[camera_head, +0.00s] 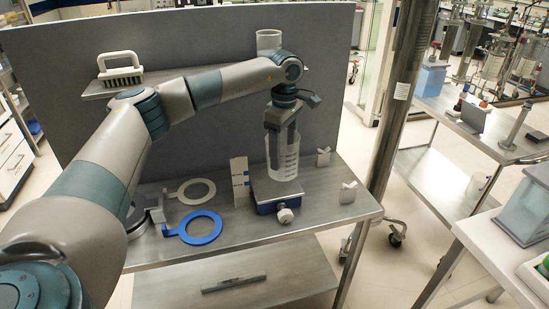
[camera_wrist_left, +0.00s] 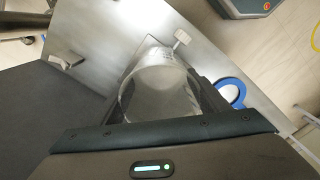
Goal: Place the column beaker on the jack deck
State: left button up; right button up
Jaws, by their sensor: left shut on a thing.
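A clear graduated beaker (camera_head: 283,160) stands upright in my left gripper (camera_head: 280,126), whose jaws are shut on its upper part. The jack (camera_head: 264,195) has a flat grey deck, a blue body and a pale knob at the front. The beaker's base is over the deck; I cannot tell whether it touches or hangs just above. In the left wrist view the beaker (camera_wrist_left: 158,82) lies between the dark jaws (camera_wrist_left: 162,100), with the jack's knob (camera_wrist_left: 182,36) showing beyond it. My right gripper is not in view.
On the steel table (camera_head: 240,226) lie a white ring (camera_head: 207,187) and a blue ring (camera_head: 201,239), left of the jack. A white upright scale card (camera_head: 240,178) stands close by. Small white blocks (camera_head: 348,192) sit to the right. A grey panel (camera_head: 200,115) rises behind.

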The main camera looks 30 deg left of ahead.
pick_arm(q)
jog(key=a, duration=0.1)
jog(key=w+a+f, duration=0.1)
jog(key=a+f+p, duration=0.1)
jog(key=a, duration=0.1)
jog(key=shift+w+f, duration=0.2)
jog(key=shift+f, duration=0.05)
jog(key=shift+f+p, duration=0.5)
jog(key=shift+f, duration=0.05)
notch_tip(320, 180, down, 2)
jog(key=shift+p, duration=0.55)
jog(key=shift+f, duration=0.45)
